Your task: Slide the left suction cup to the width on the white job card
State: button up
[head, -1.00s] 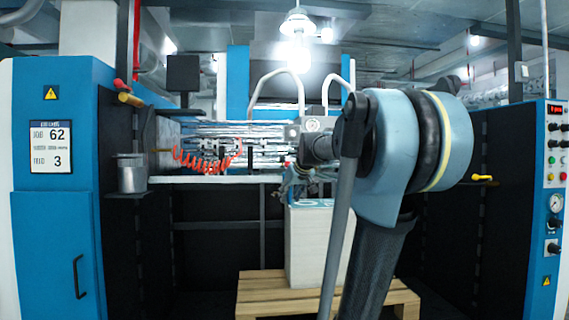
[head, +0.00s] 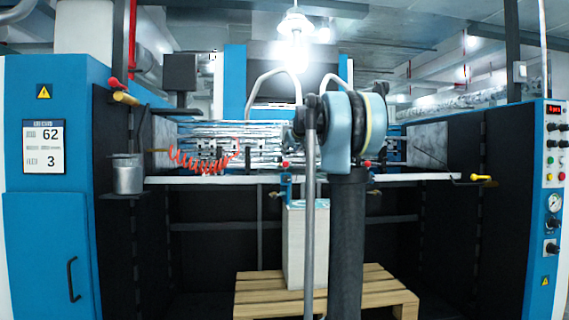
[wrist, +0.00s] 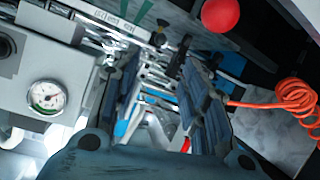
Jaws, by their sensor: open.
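The white job card (head: 44,146) is on the blue cabinet at the left and shows the numbers 62 and 3. A small blue fitting with a red top (head: 285,186) sits at the front bar, just left of my arm. I cannot tell whether it is the left suction cup. My gripper is hidden behind my arm in the head view. In the wrist view my gripper (wrist: 163,82) is open, with its fingers apart and machine parts visible beyond them. A marked scale strip (wrist: 110,18) and a red ball knob (wrist: 220,14) lie beyond the fingertips.
A round gauge (wrist: 46,97) on a grey block is at the left of the wrist view. A coiled orange hose (head: 200,162) hangs left of centre. A white paper stack (head: 305,245) stands on a wooden pallet (head: 260,290). A metal pot (head: 128,174) is at left.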

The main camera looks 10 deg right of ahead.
aim_at(282, 159)
jog(key=x, duration=1.4)
jog(key=shift+w+a+f, duration=0.1)
jog(key=shift+w+a, duration=0.05)
jog(key=shift+w, duration=0.25)
grip_shut()
